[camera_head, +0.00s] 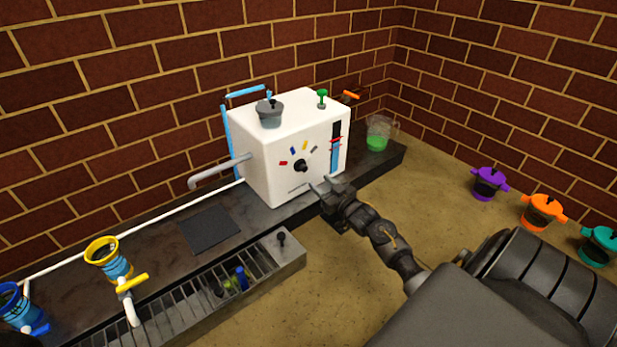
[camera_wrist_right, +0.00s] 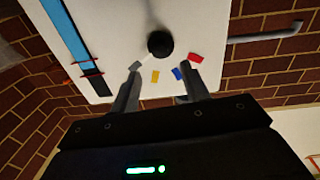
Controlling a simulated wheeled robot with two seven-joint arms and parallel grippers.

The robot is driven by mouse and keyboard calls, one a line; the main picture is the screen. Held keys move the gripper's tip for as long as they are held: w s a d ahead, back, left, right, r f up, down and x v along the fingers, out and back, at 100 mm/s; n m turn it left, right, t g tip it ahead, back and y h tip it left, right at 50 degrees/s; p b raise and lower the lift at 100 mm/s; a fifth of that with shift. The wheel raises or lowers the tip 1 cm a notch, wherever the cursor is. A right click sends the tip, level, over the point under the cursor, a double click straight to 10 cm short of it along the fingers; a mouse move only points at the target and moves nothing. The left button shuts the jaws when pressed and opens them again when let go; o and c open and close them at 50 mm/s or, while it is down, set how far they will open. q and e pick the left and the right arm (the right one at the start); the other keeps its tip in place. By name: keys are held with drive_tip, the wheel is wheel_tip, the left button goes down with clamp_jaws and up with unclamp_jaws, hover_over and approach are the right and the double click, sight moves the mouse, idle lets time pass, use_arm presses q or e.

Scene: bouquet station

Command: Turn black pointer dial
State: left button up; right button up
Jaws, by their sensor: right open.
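The black pointer dial (camera_head: 301,166) is on the front of the white box-shaped machine (camera_head: 277,178), below an arc of red, blue, yellow and grey marks. In the right wrist view the dial (camera_wrist_right: 160,44) is a round black knob with a small white pointer on the side toward the grey mark. My right gripper (camera_head: 322,188) is open and empty, just in front of the machine's face, below and right of the dial. In the right wrist view its fingers (camera_wrist_right: 159,74) are spread, and the dial lies beyond their tips, apart from them. My left gripper is not in view.
A grey pipe (camera_head: 218,171) sticks out left of the machine. A slider strip (camera_head: 335,150) runs beside the dial. A jug with green liquid (camera_head: 377,134) stands behind at right. Purple, orange and teal pots (camera_head: 543,212) stand at right. A grated trough (camera_head: 190,300) lies in front.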

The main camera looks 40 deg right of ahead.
sight(305, 170)
drive_tip(key=w+b, duration=0.2)
drive_tip(key=w, duration=0.1)
drive_tip(key=w+b, duration=0.1)
drive_tip(key=w, duration=0.3)
drive_tip(key=shift+d+f+b, duration=0.2)
drive_tip(key=shift+b, duration=0.15)
drive_tip(key=shift+w+r, duration=0.15)
drive_tip(key=shift+w, duration=0.25)
drive_tip(key=c, duration=1)
